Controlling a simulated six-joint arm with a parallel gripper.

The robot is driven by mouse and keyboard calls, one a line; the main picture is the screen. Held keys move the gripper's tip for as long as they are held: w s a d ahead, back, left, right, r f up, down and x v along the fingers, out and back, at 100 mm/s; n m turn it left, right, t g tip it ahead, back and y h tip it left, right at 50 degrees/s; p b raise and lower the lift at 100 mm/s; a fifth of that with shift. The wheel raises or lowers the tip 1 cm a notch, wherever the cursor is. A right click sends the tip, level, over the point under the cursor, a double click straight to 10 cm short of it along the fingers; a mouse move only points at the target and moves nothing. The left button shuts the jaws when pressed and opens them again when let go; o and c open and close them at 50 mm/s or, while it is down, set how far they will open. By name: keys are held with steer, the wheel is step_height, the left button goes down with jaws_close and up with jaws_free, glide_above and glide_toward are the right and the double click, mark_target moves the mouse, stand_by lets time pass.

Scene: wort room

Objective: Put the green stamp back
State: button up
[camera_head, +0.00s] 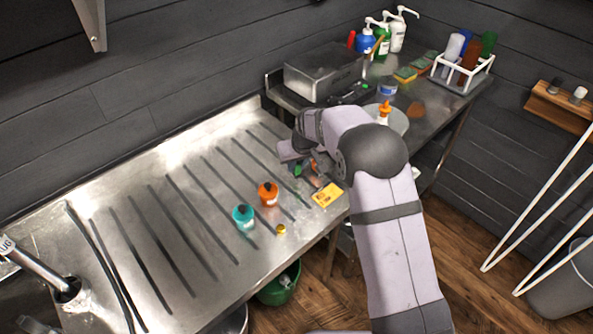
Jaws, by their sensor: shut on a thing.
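My gripper (303,164) is over the right part of the ribbed steel drainboard, partly hidden by my own wrist. A small green piece, which looks like the green stamp (298,170), shows at its fingertips. The jaws are shut on it. Its lower end is too small to tell whether it touches the steel. A small orange-red thing shows close beside the fingers, too covered to make out.
A yellow card (327,195) lies just in front of the gripper. An orange bottle (268,194), a teal bottle (244,217) and a small yellow piece (281,230) stand to the left. A steel bin (325,75), pump bottles and a white rack (463,76) are behind.

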mark_target(296, 171)
steer(key=shift+f+p, duration=0.45)
steer(key=shift+f, duration=1.15)
steer(key=shift+f, duration=0.15)
steer(key=o, duration=0.8)
steer(key=shift+o, duration=0.2)
steer(key=shift+s+r, duration=0.1)
steer(key=shift+r, duration=0.45)
steer(key=b+v, duration=0.3)
steer(key=v, duration=0.8)
steer(key=shift+s+d+r, duration=0.1)
steer(key=shift+s, duration=0.05)
